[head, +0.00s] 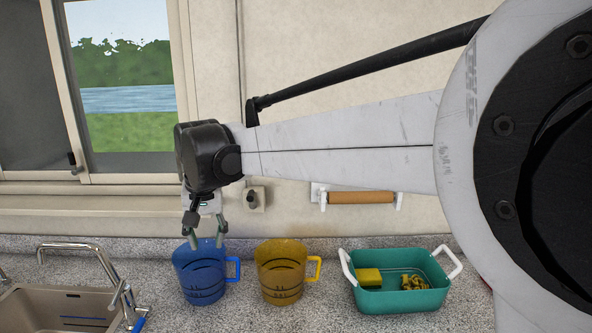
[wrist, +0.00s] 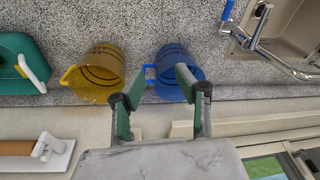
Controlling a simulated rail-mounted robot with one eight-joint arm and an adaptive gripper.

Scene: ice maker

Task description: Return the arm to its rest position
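My gripper (head: 205,242) is at the left of the head view, above the blue cup (head: 201,280) with its fingertips near the rim. In the wrist view my gripper (wrist: 155,82) has its green fingers spread apart, with nothing held between them. The blue cup (wrist: 176,65) is beyond the fingers, and one finger overlaps it. I cannot tell whether a fingertip touches the cup. My arm stretches from the right edge of the head view to the gripper.
A yellow cup (head: 281,276) stands right of the blue one. A green basket (head: 398,298) with white handles holds a yellow sponge (head: 369,276) and small yellow pieces. A sink with a faucet (head: 68,250) is at left. A roll holder (head: 361,197) and window are on the wall behind.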

